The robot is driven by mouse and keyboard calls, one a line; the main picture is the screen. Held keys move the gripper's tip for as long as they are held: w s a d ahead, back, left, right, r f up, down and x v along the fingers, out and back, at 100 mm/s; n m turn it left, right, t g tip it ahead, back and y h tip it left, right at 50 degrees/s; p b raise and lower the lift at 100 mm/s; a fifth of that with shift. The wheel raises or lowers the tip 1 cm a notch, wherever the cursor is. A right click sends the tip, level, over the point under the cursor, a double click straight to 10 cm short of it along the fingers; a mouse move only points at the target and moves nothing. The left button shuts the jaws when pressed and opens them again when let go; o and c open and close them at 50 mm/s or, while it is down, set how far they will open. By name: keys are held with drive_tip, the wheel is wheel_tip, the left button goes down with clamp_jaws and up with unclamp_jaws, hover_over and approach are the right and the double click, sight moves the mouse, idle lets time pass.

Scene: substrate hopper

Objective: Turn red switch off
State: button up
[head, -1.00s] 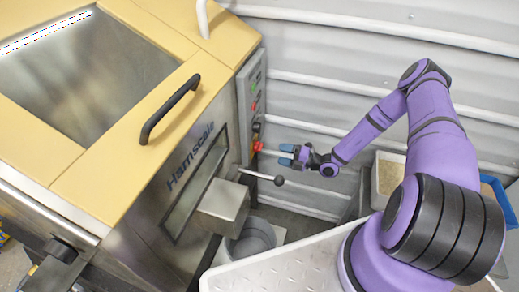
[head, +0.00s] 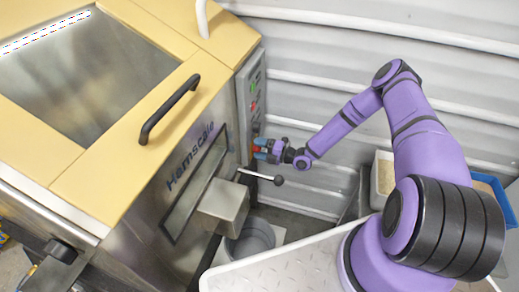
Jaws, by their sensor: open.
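The red switch (head: 256,147) is on the lower part of the grey control panel (head: 250,95), on the right side of the hopper. Only a little of the red shows, because my gripper covers most of it. My gripper (head: 263,149) has blue fingertips and is open, pointing left at the switch. Its fingertips are at the switch, one above and one below in the picture. I cannot tell whether they touch it.
A lever with a black ball (head: 278,180) sticks out just below my gripper. The steel spout (head: 223,205) stands over a grey bucket (head: 252,240). A corrugated wall (head: 350,60) is behind. Bins (head: 384,178) stand at the right.

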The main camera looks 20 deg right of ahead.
drive_tip(key=c, duration=0.9)
drive_tip(key=shift+o, duration=0.2)
drive_tip(key=shift+n, duration=0.3)
drive_tip(key=n, duration=0.4)
drive_tip(key=shift+f, duration=0.2)
drive_tip(key=n, duration=0.4)
drive_tip(key=shift+d+f+n, duration=0.1)
drive_tip(key=shift+f+n, duration=0.05)
drive_tip(key=shift+n, duration=0.25)
drive_tip(key=n, duration=0.4)
drive_tip(key=shift+w+f, duration=0.1)
drive_tip(key=shift+w, duration=0.05)
drive_tip(key=shift+w+d+n, duration=0.1)
drive_tip(key=shift+d+n, duration=0.05)
drive_tip(key=shift+n, duration=2.05)
